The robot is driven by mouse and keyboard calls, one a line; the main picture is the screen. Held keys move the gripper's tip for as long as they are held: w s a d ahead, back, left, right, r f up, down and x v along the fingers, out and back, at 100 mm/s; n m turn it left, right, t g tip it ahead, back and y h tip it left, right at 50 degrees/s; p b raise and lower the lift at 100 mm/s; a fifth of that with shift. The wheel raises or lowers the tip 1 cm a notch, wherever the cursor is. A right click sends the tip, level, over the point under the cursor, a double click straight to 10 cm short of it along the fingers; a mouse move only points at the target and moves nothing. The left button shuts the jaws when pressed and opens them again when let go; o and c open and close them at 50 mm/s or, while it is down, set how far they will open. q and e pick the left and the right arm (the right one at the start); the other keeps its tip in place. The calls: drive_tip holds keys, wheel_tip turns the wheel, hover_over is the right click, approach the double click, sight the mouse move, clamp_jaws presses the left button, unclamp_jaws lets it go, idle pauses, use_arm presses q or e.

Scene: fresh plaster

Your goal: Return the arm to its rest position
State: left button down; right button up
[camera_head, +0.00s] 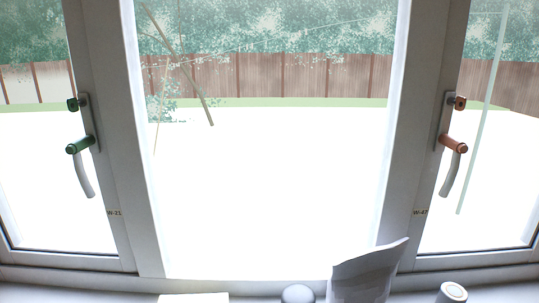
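Neither of my arms nor either gripper shows in the head view. A window fills the view. Its left sash carries a handle with a green collar (81,145), and its right sash carries a handle with an orange-red collar (453,144). Both grey levers hang downward. A small label (114,213) sits on the left sash frame and another label (420,212) on the right one.
Along the sill at the bottom edge are a white flat item (193,298), a grey rounded item (297,293), a creased pale sheet or bag (366,275) and a white round-topped item (452,292). All are partly cut off. A fence (310,76) stands outside.

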drive_tip(key=shift+a+r, duration=0.1)
drive_tip(key=shift+a, duration=0.4)
clamp_jaws()
drive_tip(key=shift+d, duration=0.55)
drive_tip(key=shift+a, duration=0.1)
drive_tip(key=shift+a, duration=0.25)
drive_tip(key=shift+d, duration=0.25)
